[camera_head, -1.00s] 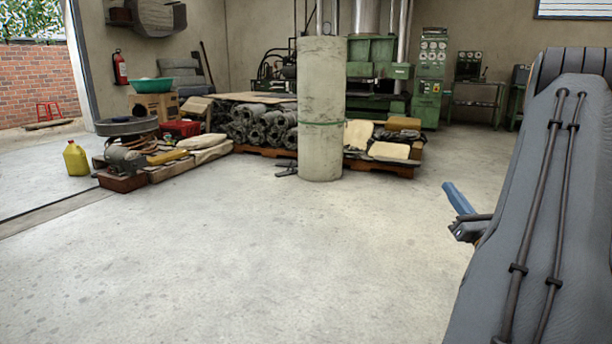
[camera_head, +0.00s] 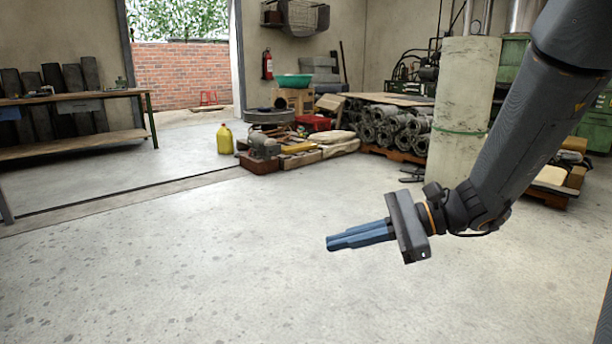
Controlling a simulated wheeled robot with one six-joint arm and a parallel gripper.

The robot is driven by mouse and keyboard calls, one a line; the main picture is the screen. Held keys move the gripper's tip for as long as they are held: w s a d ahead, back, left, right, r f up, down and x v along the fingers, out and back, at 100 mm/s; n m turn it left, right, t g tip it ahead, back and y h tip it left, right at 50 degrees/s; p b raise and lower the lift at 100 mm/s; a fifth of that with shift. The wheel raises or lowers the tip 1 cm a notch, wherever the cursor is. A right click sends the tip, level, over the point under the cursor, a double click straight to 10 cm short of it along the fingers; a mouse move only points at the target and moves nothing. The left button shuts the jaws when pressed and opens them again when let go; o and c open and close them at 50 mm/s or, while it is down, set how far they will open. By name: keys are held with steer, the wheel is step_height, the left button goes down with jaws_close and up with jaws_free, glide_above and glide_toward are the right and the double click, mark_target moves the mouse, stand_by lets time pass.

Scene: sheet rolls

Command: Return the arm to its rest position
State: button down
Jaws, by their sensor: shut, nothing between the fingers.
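My gripper (camera_head: 332,243) is in the head view, right of centre, at the end of my dark grey arm (camera_head: 520,130). Its two blue fingers lie together, pointing left, with nothing between them. The arm comes down from the upper right corner and is bent at the wrist. The gripper shows in front of bare concrete floor and touches nothing that I can see.
A pale upright pillar (camera_head: 464,110) stands behind the arm, partly hidden by it. Stacked grey rolls (camera_head: 390,125) lie left of it. A yellow jug (camera_head: 225,139) and a workbench (camera_head: 75,98) stand further left. The floor (camera_head: 180,270) at front left is clear.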

steer(key=s+a+f+n+g+h, duration=0.15)
steer(key=s+a+n+h, duration=0.35)
steer(key=s+n, duration=0.6)
steer(key=s+a+f+n+g+h, duration=0.15)
steer(key=s+a+n+h, duration=0.35)
steer(key=s+n, duration=0.6)
steer(key=d+r+m+h+p, duration=0.1)
steer(key=d+r+m+p, duration=0.2)
steer(key=d+r+p, duration=0.8)
steer(key=d+r+m+t+h+p, duration=0.1)
steer(key=d+r+m+p, duration=0.3)
steer(key=d+r+p, duration=0.7)
step_height(320, 180, up, 5)
steer(key=h+p, duration=0.1)
steer(key=p, duration=1.4)
steer(key=shift+s+r, duration=0.15)
steer(key=shift+s, duration=0.2)
